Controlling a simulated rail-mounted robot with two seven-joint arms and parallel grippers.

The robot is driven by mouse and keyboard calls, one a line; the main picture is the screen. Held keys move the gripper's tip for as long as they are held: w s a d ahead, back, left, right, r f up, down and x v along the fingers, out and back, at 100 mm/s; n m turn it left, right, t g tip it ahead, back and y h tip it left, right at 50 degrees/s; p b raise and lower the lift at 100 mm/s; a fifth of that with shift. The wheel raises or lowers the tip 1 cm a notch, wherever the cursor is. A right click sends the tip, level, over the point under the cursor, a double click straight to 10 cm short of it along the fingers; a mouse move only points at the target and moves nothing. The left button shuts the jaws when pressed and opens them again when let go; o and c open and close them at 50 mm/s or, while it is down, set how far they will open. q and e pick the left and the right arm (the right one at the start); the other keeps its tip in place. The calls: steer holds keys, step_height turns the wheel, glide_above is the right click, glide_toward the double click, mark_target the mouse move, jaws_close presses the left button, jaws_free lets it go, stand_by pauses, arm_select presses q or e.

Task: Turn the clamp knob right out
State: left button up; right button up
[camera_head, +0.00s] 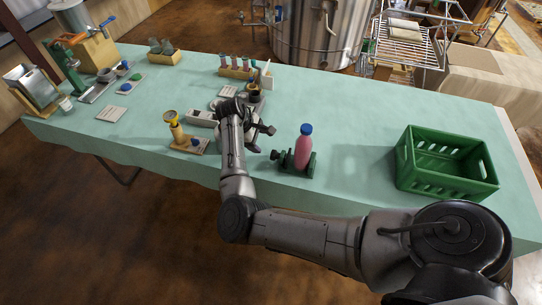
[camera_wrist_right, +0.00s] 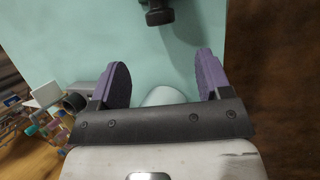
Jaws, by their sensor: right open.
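A pink bottle (camera_head: 304,150) with a blue cap stands upright in a dark green clamp (camera_head: 311,167) near the table's front edge. The dark clamp knob (camera_head: 277,155) sticks out from the clamp's left side. In the right wrist view the knob (camera_wrist_right: 158,15) shows at the top edge, ahead of the fingers and partly cut off by the frame. My right gripper (camera_head: 263,139) is open and empty, just left of the knob and apart from it; its two purple-lined fingers (camera_wrist_right: 163,72) are spread in the wrist view. My left gripper is not in view.
A green crate (camera_head: 441,185) stands to the right, with free table between it and the clamp. A wooden block with a yellow item (camera_head: 177,132) is left of my right arm. A rack of tubes (camera_head: 237,72) is at the back.

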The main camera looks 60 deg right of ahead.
mark_target(272, 154)
steer(key=b+x, duration=0.2)
steer(key=x, duration=0.7)
steer(key=shift+f, duration=0.1)
steer(key=shift+b+x, duration=0.3)
steer(key=shift+x, duration=0.75)
